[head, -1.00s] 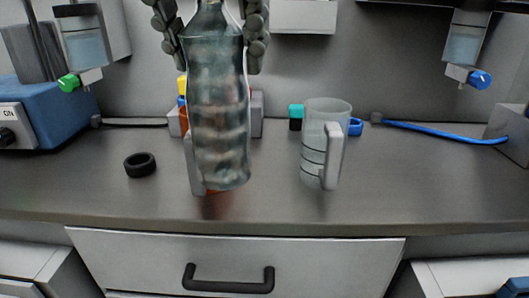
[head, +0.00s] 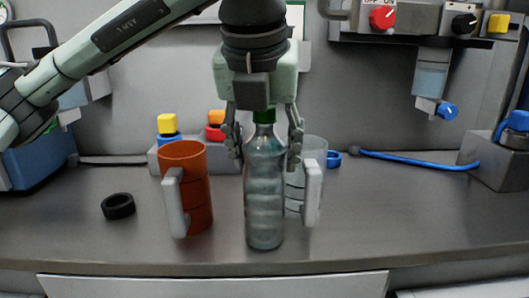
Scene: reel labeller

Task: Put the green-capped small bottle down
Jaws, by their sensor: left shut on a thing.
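The green-capped small bottle (head: 264,195) is clear and upright at the middle of the head view, its green cap (head: 264,116) between the fingers. My left gripper (head: 264,140) points down from above and is shut on the bottle's upper part. The bottle's base is at or just above the counter (head: 350,245); I cannot tell whether it touches. My right gripper is not in view.
An orange mug (head: 198,205) stands close left of the bottle. A clear jug with a white handle (head: 313,190) stands close behind right, partly hidden. A black ring (head: 118,206) lies farther left.

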